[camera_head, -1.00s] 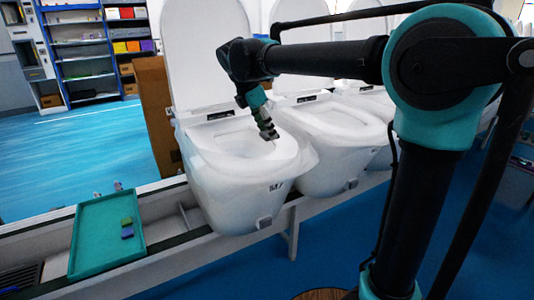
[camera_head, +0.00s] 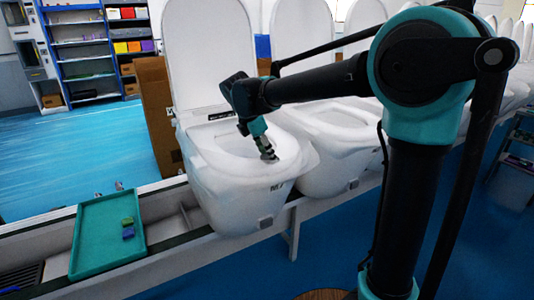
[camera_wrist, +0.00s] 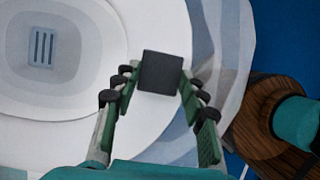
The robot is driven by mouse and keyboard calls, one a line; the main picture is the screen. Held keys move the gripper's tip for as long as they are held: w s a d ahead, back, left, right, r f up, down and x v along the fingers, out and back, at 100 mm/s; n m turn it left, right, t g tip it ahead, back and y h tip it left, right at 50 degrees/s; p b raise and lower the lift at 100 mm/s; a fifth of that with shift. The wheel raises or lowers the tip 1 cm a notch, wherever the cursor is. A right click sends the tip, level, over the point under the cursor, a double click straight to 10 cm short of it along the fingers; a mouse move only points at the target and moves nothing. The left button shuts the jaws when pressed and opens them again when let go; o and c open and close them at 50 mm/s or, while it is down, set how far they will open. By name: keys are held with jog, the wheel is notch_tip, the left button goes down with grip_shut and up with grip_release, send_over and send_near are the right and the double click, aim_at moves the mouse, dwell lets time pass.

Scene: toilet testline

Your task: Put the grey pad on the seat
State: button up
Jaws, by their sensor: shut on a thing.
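The grey pad (camera_wrist: 160,72) is a small dark square held at the fingertips of my gripper (camera_wrist: 158,82) in the wrist view. My gripper is shut on it. In the head view my gripper (camera_head: 268,154) points down at the front right part of the white seat (camera_head: 291,151) of the nearest toilet. The pad is too small to make out clearly there. In the wrist view the pad appears over the seat ring (camera_wrist: 150,118), right of the bowl opening. I cannot tell whether it touches the seat.
A teal tray (camera_head: 92,245) on the line at the left holds a green pad (camera_head: 127,221) and a blue pad (camera_head: 128,233). The raised lid (camera_head: 208,55) stands behind the seat. Another toilet (camera_head: 335,125) is close on the right. A cardboard box (camera_head: 155,105) stands at the left.

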jog(key=o, duration=0.7)
jog(key=shift+f, duration=0.1)
jog(key=v, duration=1.2)
jog(key=s+d+f+m+y, duration=0.2)
jog(key=s+d+f+m, duration=0.1)
jog(key=d+f+m, duration=1.15)
jog(key=s+d+f+m, duration=0.3)
jog(key=s+d+f, duration=0.1)
jog(key=f, duration=0.1)
jog(key=s+d+f+m+t+y, duration=0.1)
jog(key=s+d+f+m, duration=0.3)
jog(key=d+f, duration=0.1)
jog(key=s+d+f+m, duration=0.3)
jog(key=s+d+f, duration=0.1)
jog(key=s+f, duration=0.1)
jog(key=shift+s+d+f+t+y, duration=0.1)
jog(key=shift+d+f+t+y, duration=0.2)
jog(key=shift+d+f+t, duration=0.15)
